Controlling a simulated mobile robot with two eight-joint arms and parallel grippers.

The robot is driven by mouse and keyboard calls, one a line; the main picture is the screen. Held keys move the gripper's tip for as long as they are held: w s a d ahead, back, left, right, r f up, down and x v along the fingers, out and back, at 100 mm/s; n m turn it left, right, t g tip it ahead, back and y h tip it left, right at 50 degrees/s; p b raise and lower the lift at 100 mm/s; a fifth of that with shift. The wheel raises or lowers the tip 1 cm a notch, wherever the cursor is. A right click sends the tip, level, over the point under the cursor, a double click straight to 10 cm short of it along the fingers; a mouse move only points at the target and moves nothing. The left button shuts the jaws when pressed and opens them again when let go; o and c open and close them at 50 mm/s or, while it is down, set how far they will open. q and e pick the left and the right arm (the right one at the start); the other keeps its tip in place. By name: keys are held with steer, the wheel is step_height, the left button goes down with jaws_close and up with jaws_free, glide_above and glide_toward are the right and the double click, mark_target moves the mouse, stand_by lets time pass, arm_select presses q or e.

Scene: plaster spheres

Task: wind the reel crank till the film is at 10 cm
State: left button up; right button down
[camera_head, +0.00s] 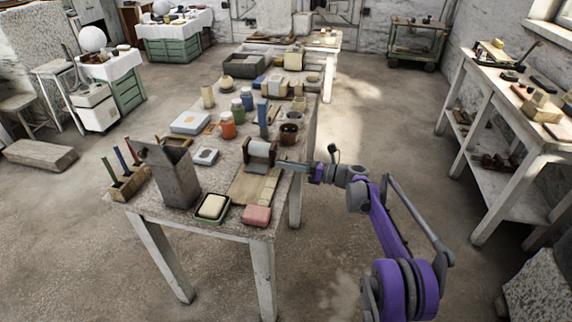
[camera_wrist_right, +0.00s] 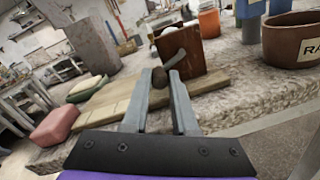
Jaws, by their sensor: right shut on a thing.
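The reel (camera_head: 260,149) is a white roll in a brown wooden frame at the right edge of the long table. It stands at the far end of a pale wooden board (camera_head: 250,189). In the right wrist view I see the frame's brown side panel (camera_wrist_right: 186,72), a grey crank arm (camera_wrist_right: 174,59) and a dark round crank knob (camera_wrist_right: 160,76). My right gripper (camera_head: 281,163) reaches in from the right; its fingertips (camera_wrist_right: 162,84) are shut on the crank knob. The film's length and any scale marks are too small to read. My left gripper is not in view.
A pink block (camera_head: 256,215) and a green tray with a cream block (camera_head: 212,208) lie at the table's near edge. A grey metal holder (camera_head: 175,178) stands to the left. A brown pot (camera_head: 289,134) stands just behind the reel.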

steer(key=n, duration=0.1)
steer(key=f+n, duration=0.1)
steer(key=shift+w+n+b, duration=0.2)
steer(key=shift+n+b, duration=0.15)
steer(key=shift+n, duration=0.05)
steer(key=shift+w+d+f+n+y, duration=0.15)
steer(key=shift+w+f+n, duration=0.1)
steer(key=shift+n, duration=0.6)
steer(key=shift+w+f+n+y, duration=0.1)
steer(key=shift+f+n+y, duration=0.1)
steer(key=shift+n, duration=0.65)
steer(key=c, duration=0.7)
jaws_free()
steer(key=v, duration=1.1)
steer(key=shift+r, duration=0.1)
